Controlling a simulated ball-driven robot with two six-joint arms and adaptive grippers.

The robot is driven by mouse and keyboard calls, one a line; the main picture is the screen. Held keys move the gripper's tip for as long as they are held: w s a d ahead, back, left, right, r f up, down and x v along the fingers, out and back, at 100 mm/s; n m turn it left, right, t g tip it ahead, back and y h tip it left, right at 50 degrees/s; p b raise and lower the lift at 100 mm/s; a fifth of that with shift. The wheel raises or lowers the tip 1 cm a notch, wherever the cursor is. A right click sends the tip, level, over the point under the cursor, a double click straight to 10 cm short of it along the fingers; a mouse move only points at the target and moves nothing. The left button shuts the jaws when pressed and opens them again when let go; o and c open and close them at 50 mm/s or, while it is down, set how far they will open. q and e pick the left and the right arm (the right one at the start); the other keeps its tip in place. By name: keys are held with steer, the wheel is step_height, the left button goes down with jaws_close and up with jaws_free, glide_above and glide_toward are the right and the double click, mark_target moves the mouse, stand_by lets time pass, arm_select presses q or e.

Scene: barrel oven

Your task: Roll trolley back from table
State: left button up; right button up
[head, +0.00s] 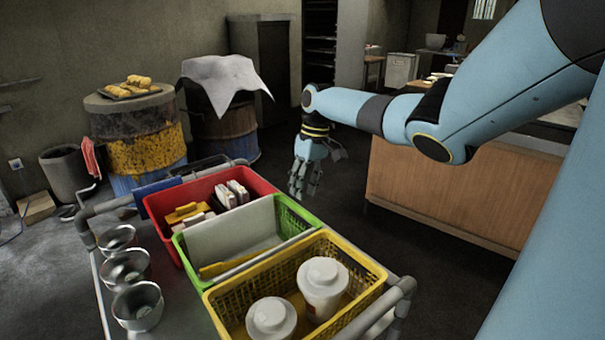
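The trolley (180,316) stands in front of me, a grey tube-framed cart with a red basket, a green basket, a yellow basket and several metal bowls on top. Grey rails (98,208) show at its far left and near right ends. The table (455,190), a wooden-sided counter, stands to the right, with dark floor visible between it and the trolley. My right gripper (305,180) hangs with fingers down just beyond the trolley's far side, apparently not touching it. Its finger opening is unclear. My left gripper is out of view.
A yellow-and-blue barrel (145,150) with food on top and a cloth-covered barrel (225,125) stand behind the trolley. A grey bin (68,175) and a cardboard box (37,208) are at left. Dark floor (335,225) is clear between trolley and counter.

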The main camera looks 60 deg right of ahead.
step_height(320, 180, up, 7)
steer(key=d, duration=0.1)
steer(key=shift+s+d, duration=0.15)
steer(key=shift+s, duration=0.05)
steer(key=shift+f, duration=0.1)
stand_by(0.4)
